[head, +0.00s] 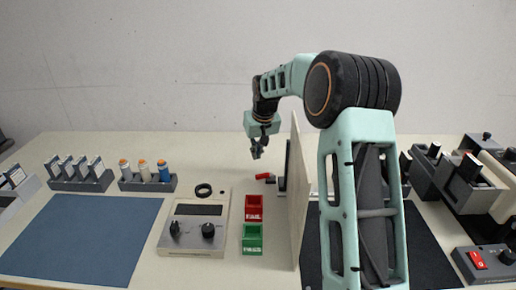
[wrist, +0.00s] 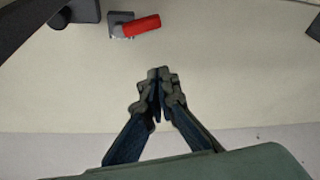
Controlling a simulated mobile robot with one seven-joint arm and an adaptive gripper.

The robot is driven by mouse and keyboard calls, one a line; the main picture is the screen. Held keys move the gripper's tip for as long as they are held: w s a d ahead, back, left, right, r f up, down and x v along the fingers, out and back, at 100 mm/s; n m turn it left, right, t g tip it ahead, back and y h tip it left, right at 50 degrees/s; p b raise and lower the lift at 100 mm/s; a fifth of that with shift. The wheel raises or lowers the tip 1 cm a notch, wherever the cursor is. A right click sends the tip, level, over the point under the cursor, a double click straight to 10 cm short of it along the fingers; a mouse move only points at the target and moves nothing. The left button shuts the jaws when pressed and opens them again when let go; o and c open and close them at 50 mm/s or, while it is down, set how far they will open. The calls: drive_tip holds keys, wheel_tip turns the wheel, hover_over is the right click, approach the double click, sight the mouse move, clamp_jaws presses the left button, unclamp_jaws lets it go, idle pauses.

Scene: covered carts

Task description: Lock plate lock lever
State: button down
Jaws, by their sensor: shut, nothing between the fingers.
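A small red lever (head: 264,176) lies low on the table beside the left face of an upright pale panel (head: 300,200) in the head view. In the wrist view the red lever (wrist: 141,26) is at the top, attached to a small grey base (wrist: 120,20). My gripper (head: 256,153) is above the table, a little behind and above the lever, pointing down. In the wrist view my gripper (wrist: 158,76) has its fingertips together, empty, and apart from the lever. A plate is not clearly seen.
A grey device with knobs (head: 195,228), a red FAIL bin (head: 254,208) and a green PASS bin (head: 252,240) stand in front. A black ring (head: 204,190) and a holder with several bottles (head: 147,180) are left. The panel stands close right of the lever.

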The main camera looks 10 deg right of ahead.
sight(262, 174)
drive_tip(key=x, duration=0.4)
drive_tip(key=shift+f, duration=0.45)
drive_tip(key=shift+s+d+p, duration=0.15)
drive_tip(key=shift+s+p, duration=0.05)
drive_tip(key=shift+s, duration=0.75)
drive_tip(key=shift+s+d+p, duration=0.1)
drive_tip(key=shift+s+p, duration=0.1)
drive_tip(key=shift+s, duration=0.7)
drive_tip(key=shift+s+b, duration=0.4)
drive_tip(key=shift+b, duration=0.2)
drive_tip(key=shift+s+b, duration=0.3)
drive_tip(key=shift+s+d+b, duration=0.15)
drive_tip(key=shift+s+b, duration=0.3)
drive_tip(key=shift+s, duration=0.15)
drive_tip(key=shift+s+d, duration=0.1)
drive_tip(key=shift+s, duration=0.05)
drive_tip(key=shift+w+d, duration=0.15)
drive_tip(key=shift+w, duration=0.65)
